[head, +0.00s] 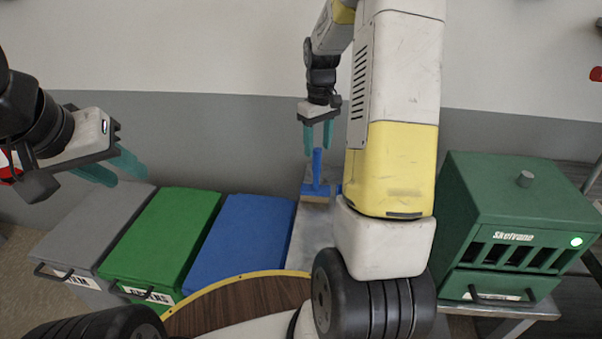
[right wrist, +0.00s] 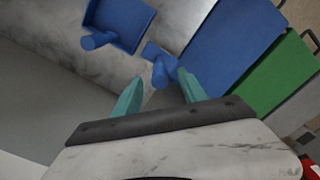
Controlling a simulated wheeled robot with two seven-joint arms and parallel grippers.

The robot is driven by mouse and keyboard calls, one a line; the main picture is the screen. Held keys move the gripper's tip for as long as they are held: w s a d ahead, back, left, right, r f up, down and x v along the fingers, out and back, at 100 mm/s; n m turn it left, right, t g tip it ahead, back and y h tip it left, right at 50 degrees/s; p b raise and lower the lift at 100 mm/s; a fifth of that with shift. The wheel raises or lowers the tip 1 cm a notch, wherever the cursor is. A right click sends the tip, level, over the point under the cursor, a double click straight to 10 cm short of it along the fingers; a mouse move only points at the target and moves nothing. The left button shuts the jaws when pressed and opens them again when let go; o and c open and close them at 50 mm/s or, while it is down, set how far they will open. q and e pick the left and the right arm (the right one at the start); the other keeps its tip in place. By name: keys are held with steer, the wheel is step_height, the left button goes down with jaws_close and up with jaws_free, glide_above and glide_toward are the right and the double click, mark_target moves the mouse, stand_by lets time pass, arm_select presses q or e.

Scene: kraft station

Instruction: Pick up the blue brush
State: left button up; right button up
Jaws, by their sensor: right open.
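The blue brush (head: 317,168) stands with its handle up on a grey metal table beyond the blue bin. Its tan lower part shows under the blue head. My right gripper (head: 318,150) points down just above the handle, open and empty. In the right wrist view the brush (right wrist: 159,70) lies between and beyond the two teal fingertips (right wrist: 161,81), with no visible contact. My left gripper (head: 113,172) is at the far left, its teal fingers apart with nothing between them, well away from the brush.
A blue dustpan (right wrist: 122,22) lies beside the brush. Blue (head: 240,238), green (head: 165,235) and grey (head: 88,230) lidded bins stand left of the table (head: 310,235). A green cabinet (head: 520,200) stands at the right. A round wooden top (head: 235,303) is in front.

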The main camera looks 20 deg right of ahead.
glide_above(317, 177)
steer(key=f, duration=0.3)
steer(key=w+f, duration=0.1)
steer(key=f, duration=0.1)
steer(key=shift+d+f, duration=0.1)
steer(key=shift+f, duration=0.25)
jaws_close()
